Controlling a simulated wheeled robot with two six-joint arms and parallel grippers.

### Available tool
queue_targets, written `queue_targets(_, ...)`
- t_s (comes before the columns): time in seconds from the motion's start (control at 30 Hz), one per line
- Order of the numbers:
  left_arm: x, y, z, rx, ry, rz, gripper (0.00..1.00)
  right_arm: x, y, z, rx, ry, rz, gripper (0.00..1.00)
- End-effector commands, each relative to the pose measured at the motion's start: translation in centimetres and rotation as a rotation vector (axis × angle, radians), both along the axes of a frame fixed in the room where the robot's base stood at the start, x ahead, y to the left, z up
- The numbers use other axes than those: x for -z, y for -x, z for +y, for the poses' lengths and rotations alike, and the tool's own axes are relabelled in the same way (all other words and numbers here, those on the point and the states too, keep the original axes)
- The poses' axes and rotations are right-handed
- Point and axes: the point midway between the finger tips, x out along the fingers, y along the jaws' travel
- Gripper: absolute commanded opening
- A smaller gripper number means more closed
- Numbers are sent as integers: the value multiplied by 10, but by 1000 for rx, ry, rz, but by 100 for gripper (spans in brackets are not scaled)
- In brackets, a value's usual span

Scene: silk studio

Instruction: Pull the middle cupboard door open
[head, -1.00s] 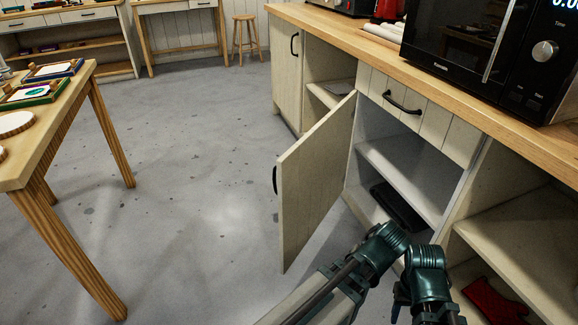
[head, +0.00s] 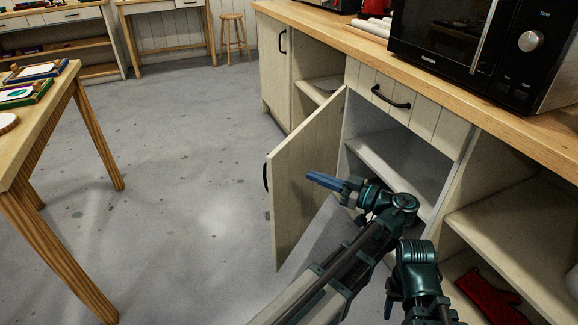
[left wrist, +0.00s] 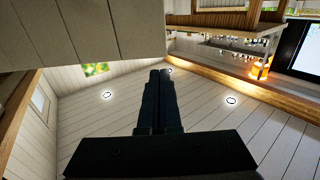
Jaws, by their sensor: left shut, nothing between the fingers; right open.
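The middle cupboard door (head: 296,195) stands open, swung out to the left over the floor. Its black handle (head: 265,177) is on the outer face at the free edge. My left gripper (head: 314,179) is shut and empty, with its blue-grey fingers pointing left at the door's inner face. I cannot tell whether the fingertips touch it. In the left wrist view, the shut fingers (left wrist: 161,75) stick up in the middle, with a pale panel at the upper left. The cupboard's inside shelf (head: 400,165) shows behind my left arm. My right gripper is not clearly in view; only a right arm part shows at the bottom.
A drawer with a black handle (head: 390,97) is above the opening, under the wooden worktop (head: 480,110). A microwave (head: 470,50) stands on top. A red cloth-like item (head: 487,297) lies on the right lower shelf. Floor (head: 185,210) is free left of the door.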

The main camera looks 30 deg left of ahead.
Motion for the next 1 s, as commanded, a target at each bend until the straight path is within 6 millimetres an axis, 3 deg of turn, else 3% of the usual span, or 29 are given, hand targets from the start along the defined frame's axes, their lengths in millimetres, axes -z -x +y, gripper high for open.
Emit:
queue_targets(0.6, 1, -10, 111, -2, 2, 3, 0, 0, 0, 0, 0, 0, 0, 50)
queue_targets(0.8, 0, -12, 129, -1, 2, 3, 0, 0, 0, 0, 0, 0, 0, 50)
queue_targets(1.0, 1, -13, 135, 1, 2, 3, 0, 0, 0, 0, 0, 0, 0, 50)
